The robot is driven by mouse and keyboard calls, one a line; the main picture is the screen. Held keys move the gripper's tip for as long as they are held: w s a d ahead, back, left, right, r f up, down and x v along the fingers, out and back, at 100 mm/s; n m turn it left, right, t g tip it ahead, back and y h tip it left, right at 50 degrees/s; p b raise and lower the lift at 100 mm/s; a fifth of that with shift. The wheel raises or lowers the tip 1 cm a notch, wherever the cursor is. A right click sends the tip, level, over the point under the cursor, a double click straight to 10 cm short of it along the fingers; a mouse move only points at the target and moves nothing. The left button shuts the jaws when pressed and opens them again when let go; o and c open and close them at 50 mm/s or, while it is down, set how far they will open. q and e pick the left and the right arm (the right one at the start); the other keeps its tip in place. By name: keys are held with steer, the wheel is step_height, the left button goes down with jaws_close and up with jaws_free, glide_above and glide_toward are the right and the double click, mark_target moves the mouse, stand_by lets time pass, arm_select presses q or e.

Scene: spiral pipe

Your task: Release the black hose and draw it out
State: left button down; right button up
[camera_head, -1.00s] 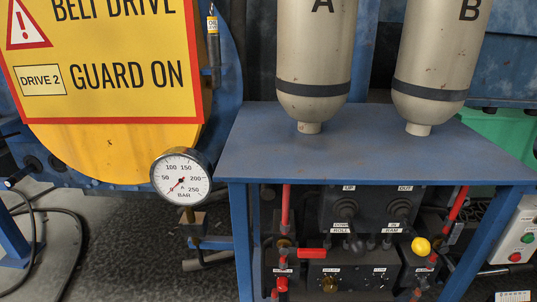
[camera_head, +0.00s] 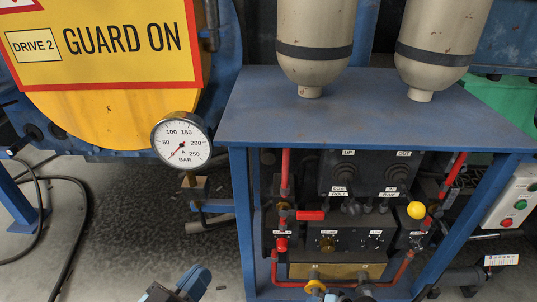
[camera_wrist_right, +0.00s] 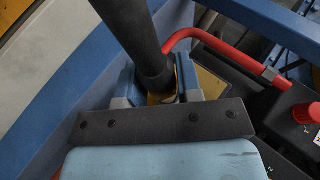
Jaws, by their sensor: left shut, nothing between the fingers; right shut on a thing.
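The black hose (camera_wrist_right: 135,35) runs down from the top of the right wrist view. Its lower end meets a brass-coloured fitting (camera_wrist_right: 160,97). My right gripper (camera_wrist_right: 158,88) is shut on the hose's end, with a blue finger on either side. The tips are partly hidden behind the hose and the gripper's dark bar. In the head view my left gripper (camera_head: 178,287) is at the bottom edge, shut and empty, left of the blue stand. A brass plate (camera_head: 335,271) with two ports is low in the stand; a yellow collar (camera_head: 315,287) is at the left port.
The blue stand (camera_head: 350,110) has a flat top below two tanks. A pressure gauge (camera_head: 181,140) sticks out on its left. Red pipes (camera_head: 285,175) and a control block (camera_head: 345,242) fill the frame. The dark floor (camera_head: 120,240) at left is mostly clear.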

steer(key=shift+s+p, duration=0.7)
steer(key=shift+s, duration=1.05)
steer(key=shift+s, duration=0.1)
